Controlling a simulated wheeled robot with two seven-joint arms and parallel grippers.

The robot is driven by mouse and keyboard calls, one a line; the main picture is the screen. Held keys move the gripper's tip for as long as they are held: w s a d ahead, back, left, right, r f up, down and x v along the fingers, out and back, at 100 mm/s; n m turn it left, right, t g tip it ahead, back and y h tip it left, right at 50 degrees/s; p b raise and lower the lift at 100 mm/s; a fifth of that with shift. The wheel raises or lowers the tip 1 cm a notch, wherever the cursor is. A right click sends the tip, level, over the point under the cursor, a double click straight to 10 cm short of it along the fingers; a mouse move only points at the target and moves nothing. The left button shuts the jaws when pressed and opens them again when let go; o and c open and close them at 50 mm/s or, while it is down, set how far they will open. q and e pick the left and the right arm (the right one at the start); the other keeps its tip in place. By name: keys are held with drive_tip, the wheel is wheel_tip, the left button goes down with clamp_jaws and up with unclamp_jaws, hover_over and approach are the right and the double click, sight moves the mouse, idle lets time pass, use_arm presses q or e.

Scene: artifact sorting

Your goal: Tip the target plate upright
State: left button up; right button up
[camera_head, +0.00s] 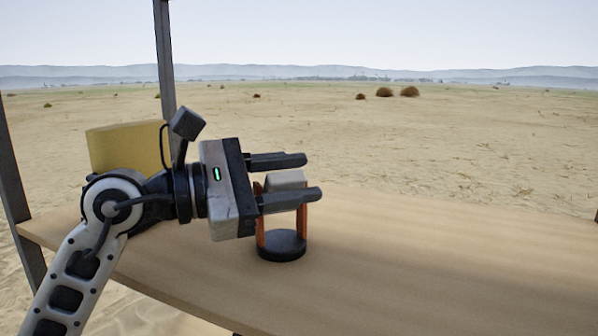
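My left gripper (311,177) reaches in from the left over the table, its two dark fingers pointing right and spread apart. It is open. A small stand with orange posts and a dark round base (282,246) is on the table at the fingers. A pale grey block-like piece (285,179) shows at its top, partly hidden by the lower finger. A gap shows between the upper finger and this piece; I cannot tell whether the lower finger touches it. No clear plate shape shows in this view. My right gripper is not in view.
The wooden table (430,260) is bare to the right of the stand. A yellow box-like thing (125,147) is behind my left arm, partly hidden by it. A dark post (164,60) rises at the table's back left. Open sandy ground lies beyond.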

use_arm(q)
drive_tip(key=shift+w+d, duration=0.25)
drive_tip(key=shift+d, duration=0.25)
clamp_jaws()
